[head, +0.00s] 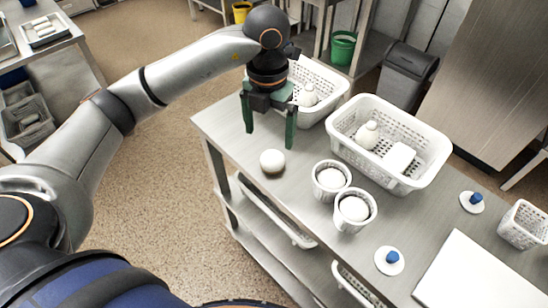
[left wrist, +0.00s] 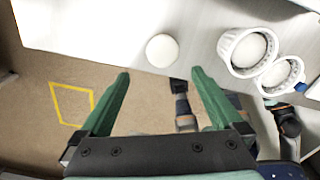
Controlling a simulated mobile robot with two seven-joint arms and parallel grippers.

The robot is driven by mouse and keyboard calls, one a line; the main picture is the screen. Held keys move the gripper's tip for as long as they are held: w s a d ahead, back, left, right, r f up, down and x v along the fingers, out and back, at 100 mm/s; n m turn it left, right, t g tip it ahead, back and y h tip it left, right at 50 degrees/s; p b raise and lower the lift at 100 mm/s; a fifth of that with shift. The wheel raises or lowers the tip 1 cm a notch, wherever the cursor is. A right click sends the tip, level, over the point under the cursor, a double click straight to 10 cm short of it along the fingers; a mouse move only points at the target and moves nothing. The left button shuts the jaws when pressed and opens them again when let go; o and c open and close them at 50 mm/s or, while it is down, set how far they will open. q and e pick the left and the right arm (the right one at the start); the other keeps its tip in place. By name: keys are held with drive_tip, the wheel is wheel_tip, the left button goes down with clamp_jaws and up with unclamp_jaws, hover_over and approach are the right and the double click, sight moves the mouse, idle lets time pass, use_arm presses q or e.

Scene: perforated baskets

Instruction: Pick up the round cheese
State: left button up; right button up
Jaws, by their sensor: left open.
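A round white cheese (head: 272,161) sits alone on the metal table near its left edge. It also shows in the left wrist view (left wrist: 162,50), just beyond the fingertips and roughly centred between them. My left gripper (head: 268,138) has green fingers spread wide and pointing down, with nothing between them. It is above and slightly behind the cheese, apart from it. The open fingers also show in the left wrist view (left wrist: 161,75). My right gripper is not in view.
Two perforated cups (head: 318,189) (head: 340,217) holding white rounds stand right of the cheese. Behind are a white basket (head: 432,163) with a pear-shaped and a blocky white piece, and another basket (head: 335,87). A white board (head: 470,275) lies front right.

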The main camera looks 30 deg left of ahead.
sight(272, 158)
use_arm(q)
drive_tip(key=f, duration=0.8)
drive_tip(key=shift+w+d+f, duration=0.2)
drive_tip(key=shift+w+f, duration=0.05)
drive_tip(key=shift+f, duration=0.05)
drive_tip(key=shift+r, duration=0.1)
drive_tip(key=c, duration=1.5)
